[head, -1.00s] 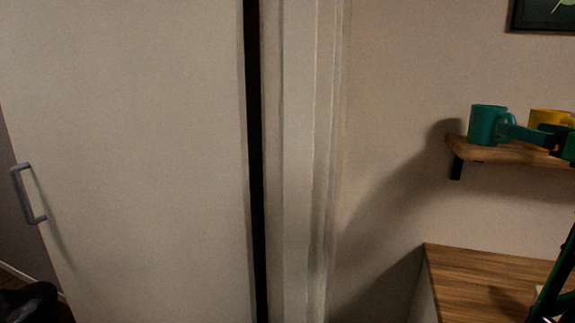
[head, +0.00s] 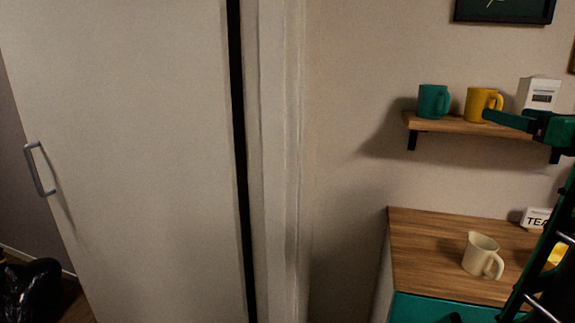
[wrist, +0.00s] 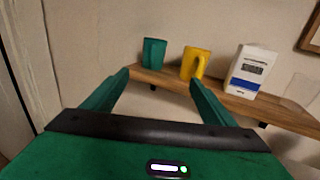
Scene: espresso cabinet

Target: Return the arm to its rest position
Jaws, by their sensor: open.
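My gripper (wrist: 158,85) is open, its two green fingers spread and nothing between them. In the head view part of my green gripper (head: 508,120) shows at the right, in front of the wall shelf in the picture. In the wrist view the fingers point toward the shelf (wrist: 150,76) with a teal mug (wrist: 153,52), a yellow mug (wrist: 194,63) and a white box (wrist: 250,70). I cannot tell how far the fingers are from the shelf. My arm runs down the right edge of the head view.
A wooden-topped cabinet (head: 420,240) with a teal front stands below the shelf, bearing a cream jug (head: 480,256) and a TEA box (head: 536,219). A white door (head: 130,160) with a grey handle (head: 40,168) fills the left. A black bag (head: 35,290) lies on the floor.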

